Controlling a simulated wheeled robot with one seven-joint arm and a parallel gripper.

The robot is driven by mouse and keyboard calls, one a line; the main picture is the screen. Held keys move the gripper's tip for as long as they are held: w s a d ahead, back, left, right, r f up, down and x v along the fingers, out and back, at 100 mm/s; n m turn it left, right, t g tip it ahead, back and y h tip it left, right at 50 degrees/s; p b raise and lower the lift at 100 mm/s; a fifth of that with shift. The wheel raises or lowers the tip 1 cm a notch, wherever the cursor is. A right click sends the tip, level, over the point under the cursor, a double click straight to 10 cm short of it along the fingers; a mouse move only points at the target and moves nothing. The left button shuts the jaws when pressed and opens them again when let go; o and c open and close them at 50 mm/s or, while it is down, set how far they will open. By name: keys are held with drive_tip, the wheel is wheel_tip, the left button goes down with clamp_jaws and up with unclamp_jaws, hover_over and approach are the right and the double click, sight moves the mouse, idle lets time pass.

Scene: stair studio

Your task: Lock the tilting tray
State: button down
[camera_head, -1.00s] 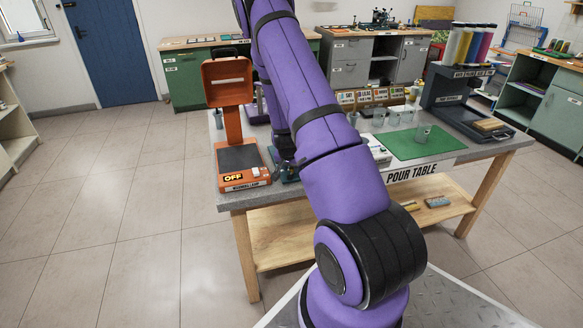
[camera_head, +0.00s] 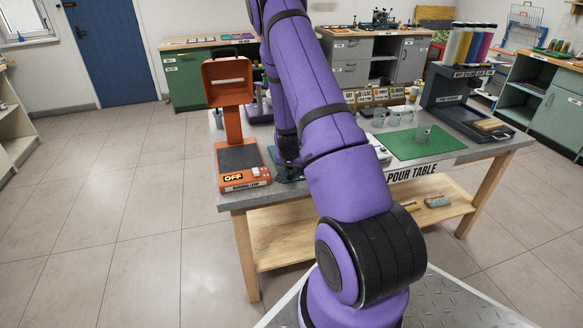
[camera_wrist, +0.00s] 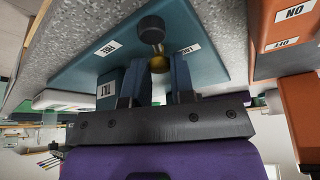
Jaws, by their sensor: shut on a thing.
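In the wrist view, the tilting tray's teal base (camera_wrist: 215,25) carries upside-down white labels that seem to read FREE (camera_wrist: 105,49), LOCK (camera_wrist: 190,48) and TILT (camera_wrist: 106,89). A lever (camera_wrist: 151,28) with a dark round end and a brass part stands between the FREE and LOCK labels. My gripper (camera_wrist: 157,75) has its fingers on either side of the brass part and is shut on the lever. Exact finger contact is hard to see. In the head view a small part of the teal base (camera_head: 291,173) shows; my purple arm hides the gripper and most of the tray.
An orange lamp unit (camera_head: 233,158) marked OFF stands left of the tray on the pour table (camera_head: 239,198). It also shows close on the right in the wrist view (camera_wrist: 270,65). A green mat (camera_head: 405,148) with cups and a dark bottle rack (camera_head: 446,90) stand to the right.

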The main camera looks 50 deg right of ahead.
drive_tip(key=shift+w+a+n+t+y, duration=0.2)
drive_tip(key=shift+n+t+y, duration=0.15)
drive_tip(key=shift+n, duration=0.9)
drive_tip(key=shift+w+a+n+t+y, duration=0.15)
drive_tip(key=shift+n+t+y, duration=0.15)
drive_tip(key=shift+n, duration=0.95)
drive_tip(key=c, duration=1.3)
unclamp_jaws()
drive_tip(key=shift+o, duration=0.2)
drive_tip(key=v, duration=1.1)
